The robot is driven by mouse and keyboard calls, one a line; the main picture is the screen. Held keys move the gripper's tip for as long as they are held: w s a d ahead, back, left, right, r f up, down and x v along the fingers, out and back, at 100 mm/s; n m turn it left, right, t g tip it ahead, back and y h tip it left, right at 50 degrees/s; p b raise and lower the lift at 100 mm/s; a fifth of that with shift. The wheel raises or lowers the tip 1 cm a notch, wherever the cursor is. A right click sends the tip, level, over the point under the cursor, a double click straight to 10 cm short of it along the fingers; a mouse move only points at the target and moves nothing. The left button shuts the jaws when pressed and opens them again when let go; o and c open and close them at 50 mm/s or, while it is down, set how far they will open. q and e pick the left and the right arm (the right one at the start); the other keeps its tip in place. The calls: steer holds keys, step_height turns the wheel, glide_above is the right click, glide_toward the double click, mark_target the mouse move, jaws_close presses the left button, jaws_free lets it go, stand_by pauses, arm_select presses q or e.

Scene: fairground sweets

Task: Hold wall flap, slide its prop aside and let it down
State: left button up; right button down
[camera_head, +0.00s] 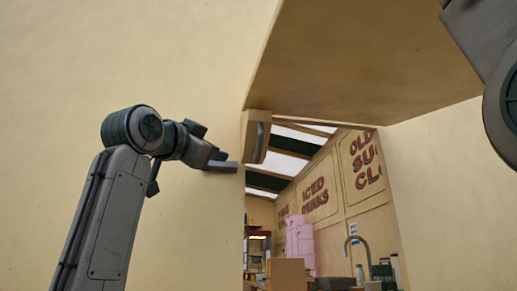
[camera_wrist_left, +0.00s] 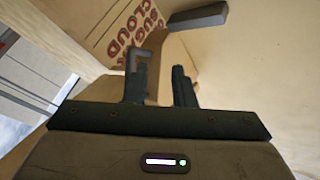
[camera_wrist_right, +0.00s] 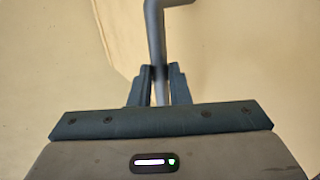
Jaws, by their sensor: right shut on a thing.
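The wall flap (camera_head: 365,55) is raised and slopes out over the opening in the cream wall. A wooden block with a grey handle, seemingly the prop (camera_head: 247,135), sits at the opening's left edge under the flap's lower corner. My left gripper (camera_head: 222,163) is just left of and below this block, apart from it. In the left wrist view its fingers (camera_wrist_left: 160,88) are apart with nothing clearly between them; a dark grey bar lies beyond. In the right wrist view my right gripper (camera_wrist_right: 158,88) is shut on a grey bar handle (camera_wrist_right: 154,25) against a cream panel.
Through the opening stand a pink stack (camera_head: 300,240), a cardboard box (camera_head: 286,272) and a tap (camera_head: 358,248). Lettered boards (camera_head: 316,196) line the inner wall. The cream wall (camera_head: 60,60) left of the opening is bare. My right arm fills the upper right corner.

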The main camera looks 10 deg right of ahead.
mark_target(258, 152)
arm_select(q)
steer(key=s+d+r+m+g+y, duration=0.1)
steer(key=s+d+r+m+g, duration=0.15)
steer(key=s, duration=0.35)
steer(key=shift+n, duration=0.25)
steer(key=x, duration=1.2)
steer(key=shift+d+r, duration=0.1)
jaws_close()
